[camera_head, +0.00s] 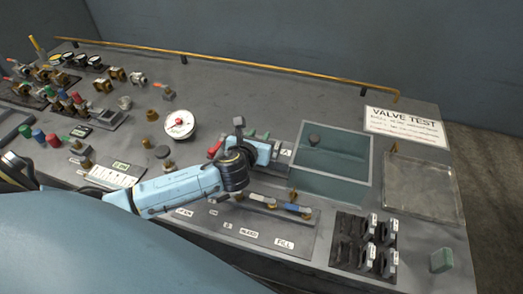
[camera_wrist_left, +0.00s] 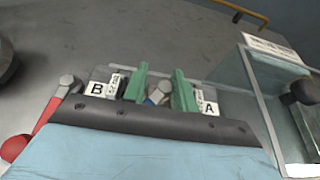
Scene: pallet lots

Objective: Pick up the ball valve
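My left gripper (camera_head: 260,136) reaches over the middle of the bench, just left of the glass-walled tank. In the left wrist view its two green fingers (camera_wrist_left: 160,85) stand apart. A small metal fitting with a blue part (camera_wrist_left: 157,93) shows low between them, mostly hidden by the gripper body; I cannot tell whether it is the ball valve or whether the fingers touch it. A red lever with a round knob (camera_wrist_left: 14,148) is left of the gripper; it also shows in the head view (camera_head: 215,149). Several brass valve-like fittings (camera_head: 117,74) stand at the back left. My right gripper is not in view.
The clear tank (camera_head: 345,185) stands close right of the gripper, with a dark knob inside. Black switches (camera_head: 350,255) stand at the front right. A yellow rail (camera_head: 230,62) runs along the back edge.

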